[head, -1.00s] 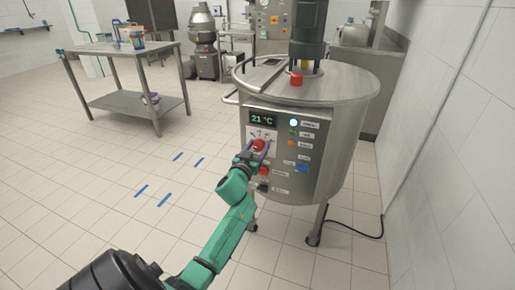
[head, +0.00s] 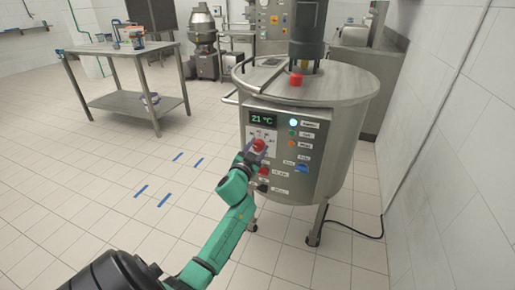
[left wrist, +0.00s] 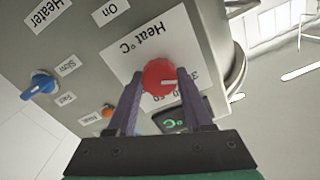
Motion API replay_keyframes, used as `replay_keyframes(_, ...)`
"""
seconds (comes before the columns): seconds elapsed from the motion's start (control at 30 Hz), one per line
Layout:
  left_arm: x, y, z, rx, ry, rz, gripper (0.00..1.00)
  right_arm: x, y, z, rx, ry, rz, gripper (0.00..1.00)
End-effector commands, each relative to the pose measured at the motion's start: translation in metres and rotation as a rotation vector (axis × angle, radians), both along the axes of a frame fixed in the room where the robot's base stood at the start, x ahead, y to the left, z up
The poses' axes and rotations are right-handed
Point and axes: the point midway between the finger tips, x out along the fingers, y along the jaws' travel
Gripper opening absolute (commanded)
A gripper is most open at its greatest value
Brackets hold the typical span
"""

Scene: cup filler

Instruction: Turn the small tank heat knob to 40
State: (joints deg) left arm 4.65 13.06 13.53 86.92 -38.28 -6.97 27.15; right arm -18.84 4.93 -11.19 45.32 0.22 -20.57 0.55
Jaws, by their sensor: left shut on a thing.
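The small steel tank (head: 341,125) stands at the centre right in the head view. Its red heat knob (left wrist: 160,77) sits on a white plate marked "Heat °C" (left wrist: 139,44), upside down in the left wrist view. The knob also shows in the head view (head: 259,145), below the display (head: 263,119) reading 21 °C. My left gripper (left wrist: 157,88) is shut on the red knob, one finger on each side. A white pointer line shows on the knob. The fingers hide part of the scale numbers, so I cannot tell the exact setting. My right gripper is not in view.
A blue selector knob (left wrist: 41,84), another red knob (head: 263,171) and coloured lamps are on the same panel. A steel table (head: 115,50) stands at the back left. A power cable (head: 355,230) lies on the floor at right. The floor at left is mostly clear.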

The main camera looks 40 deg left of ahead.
Motion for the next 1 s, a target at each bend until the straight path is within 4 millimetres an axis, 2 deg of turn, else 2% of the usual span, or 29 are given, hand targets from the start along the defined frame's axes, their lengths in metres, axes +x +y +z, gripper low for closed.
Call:
replay_keyframes(0.7,0.0,-0.001,-0.003,0.637,0.224,-0.001,0.0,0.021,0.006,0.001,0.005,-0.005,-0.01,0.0)
replay_keyframes(1.0,0.0,-0.001,-0.004,0.839,0.297,0.0,0.0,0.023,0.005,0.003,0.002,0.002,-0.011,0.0)
